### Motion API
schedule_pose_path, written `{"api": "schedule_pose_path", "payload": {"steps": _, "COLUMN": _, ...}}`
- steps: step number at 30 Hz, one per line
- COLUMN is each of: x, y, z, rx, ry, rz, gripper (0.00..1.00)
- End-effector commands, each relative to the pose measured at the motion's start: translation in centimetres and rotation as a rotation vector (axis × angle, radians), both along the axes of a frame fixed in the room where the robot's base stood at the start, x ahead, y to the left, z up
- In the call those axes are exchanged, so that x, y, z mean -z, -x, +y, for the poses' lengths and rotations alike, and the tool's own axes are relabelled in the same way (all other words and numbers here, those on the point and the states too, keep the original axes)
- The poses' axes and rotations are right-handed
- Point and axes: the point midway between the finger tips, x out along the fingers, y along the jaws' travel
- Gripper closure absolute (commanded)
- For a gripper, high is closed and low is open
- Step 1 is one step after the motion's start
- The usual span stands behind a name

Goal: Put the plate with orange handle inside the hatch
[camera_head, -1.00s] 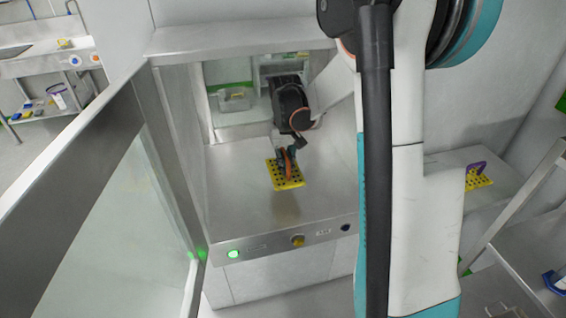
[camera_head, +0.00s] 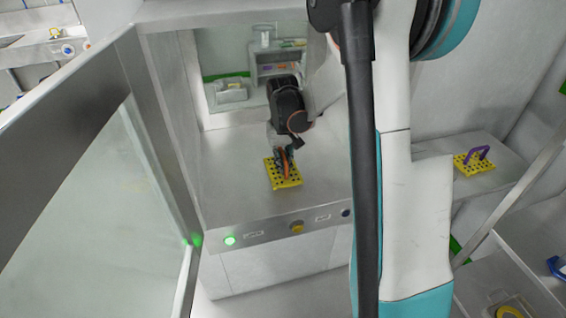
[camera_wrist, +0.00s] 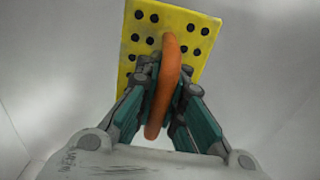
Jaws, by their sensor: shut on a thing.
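The yellow plate with black holes (camera_head: 292,181) has an orange handle (camera_head: 285,165) and is inside the open hatch (camera_head: 225,203), over its steel floor. I cannot tell whether the plate touches the floor. My gripper (camera_head: 281,160) reaches into the hatch and is shut on the orange handle. In the wrist view the plate (camera_wrist: 150,30) lies beyond my gripper (camera_wrist: 160,100), whose fingers close on both sides of the orange handle (camera_wrist: 166,75). The fingers hide part of the plate.
The hatch's glass door (camera_head: 85,205) stands open at the left. Front buttons include a lit green one (camera_head: 230,240) and a yellow one (camera_head: 297,227). A yellow plate with a purple handle (camera_head: 474,162) sits on a steel surface at the right. The hatch floor around the held plate is clear.

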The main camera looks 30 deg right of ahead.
Motion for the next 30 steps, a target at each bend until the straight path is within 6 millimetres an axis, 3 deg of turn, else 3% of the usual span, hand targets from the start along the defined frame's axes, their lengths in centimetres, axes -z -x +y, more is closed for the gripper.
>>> {"api": "schedule_pose_path", "payload": {"steps": 23, "x": 1.2, "y": 0.0, "z": 0.0, "rx": 0.000, "ry": 0.000, "rz": 0.000, "gripper": 1.00}}
{"api": "schedule_pose_path", "payload": {"steps": 27, "x": 1.1, "y": 0.0, "z": 0.0, "rx": 0.000, "ry": 0.000, "rz": 0.000, "gripper": 0.69}}
{"api": "schedule_pose_path", "payload": {"steps": 30, "x": 1.1, "y": 0.0, "z": 0.0, "rx": 0.000, "ry": 0.000, "rz": 0.000, "gripper": 0.68}}
